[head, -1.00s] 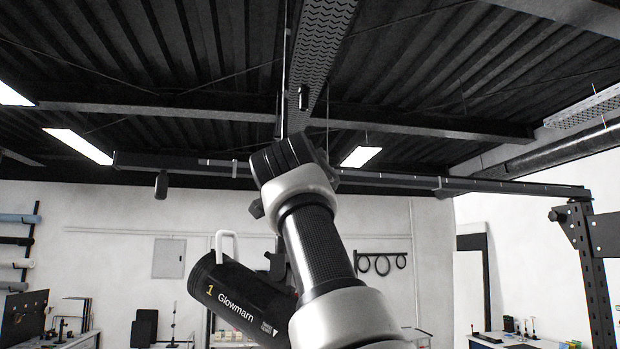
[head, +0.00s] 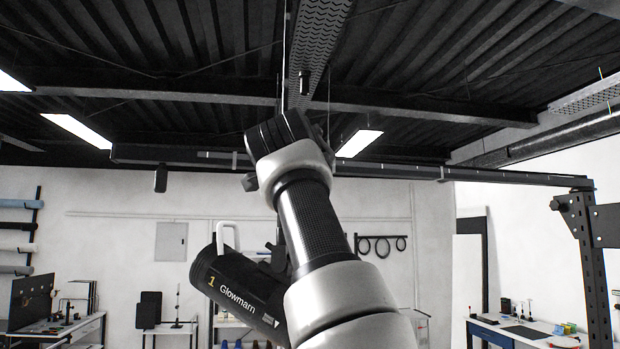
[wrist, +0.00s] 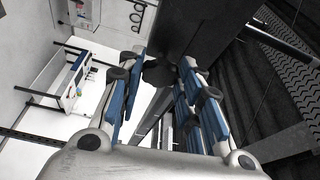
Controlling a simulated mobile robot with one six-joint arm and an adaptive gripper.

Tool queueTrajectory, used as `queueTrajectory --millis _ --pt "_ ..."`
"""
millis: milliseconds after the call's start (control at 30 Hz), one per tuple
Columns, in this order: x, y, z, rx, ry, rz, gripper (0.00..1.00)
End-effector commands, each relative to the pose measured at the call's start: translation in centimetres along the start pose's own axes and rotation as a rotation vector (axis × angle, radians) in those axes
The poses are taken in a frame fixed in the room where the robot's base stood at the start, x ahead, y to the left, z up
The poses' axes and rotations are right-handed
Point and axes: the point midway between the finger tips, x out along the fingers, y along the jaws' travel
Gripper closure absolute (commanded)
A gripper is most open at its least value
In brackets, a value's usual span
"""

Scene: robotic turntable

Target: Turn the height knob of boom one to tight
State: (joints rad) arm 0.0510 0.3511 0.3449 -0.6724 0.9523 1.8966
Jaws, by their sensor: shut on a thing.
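In the wrist view my gripper (wrist: 159,66) has its blue-padded fingers on both sides of a small dark knob (wrist: 160,73), and it is shut on it. The knob sits at the end of the fingers, beside a broad dark beam (wrist: 205,30). The knob's markings and turn position cannot be made out. In the head view my arm covers the knob and the gripper. A black cylindrical lamp (head: 235,290) marked "1 Glowmarn", with a white handle, hangs tilted just left of my arm.
A long dark horizontal bar (head: 400,173) crosses behind my arm under the ceiling, towards a perforated upright post (head: 584,245) at right. Work tables (head: 55,328) stand along the far wall. Open air lies left of the lamp and right of my arm.

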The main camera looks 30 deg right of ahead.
Motion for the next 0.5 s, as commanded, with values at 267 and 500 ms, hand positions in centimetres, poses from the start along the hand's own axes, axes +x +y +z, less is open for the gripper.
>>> queueTrajectory --millis 267,500 --pt "0.04 0.08 0.02 -0.001 0.0 0.002 0.53" --pt "0.02 0.04 0.0 -0.001 0.0 0.001 0.47"
